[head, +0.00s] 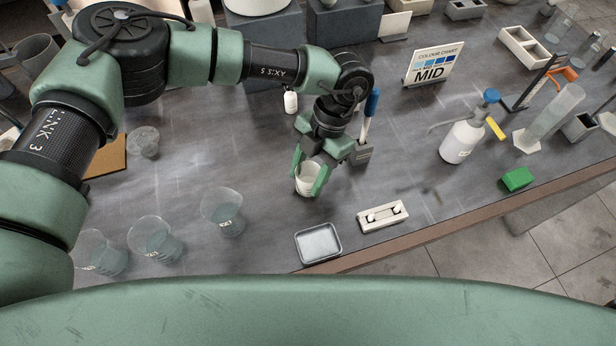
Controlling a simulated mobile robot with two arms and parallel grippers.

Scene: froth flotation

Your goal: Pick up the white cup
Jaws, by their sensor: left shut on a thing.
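The white cup (308,174) is near the middle of the dark bench in the head view. My left gripper (309,181) comes down on it from above, with green fingers on either side of the cup, and is shut on it. The cup looks about upright. I cannot tell whether its base touches the bench or is slightly above it. My right gripper does not show.
A metal tray (318,243) and a white holder (383,215) lie near the front edge. Clear beakers (222,212) stand to the left. A blue-handled tool (370,108) stands right behind the gripper. A wash bottle (459,141) and green block (517,179) are further right.

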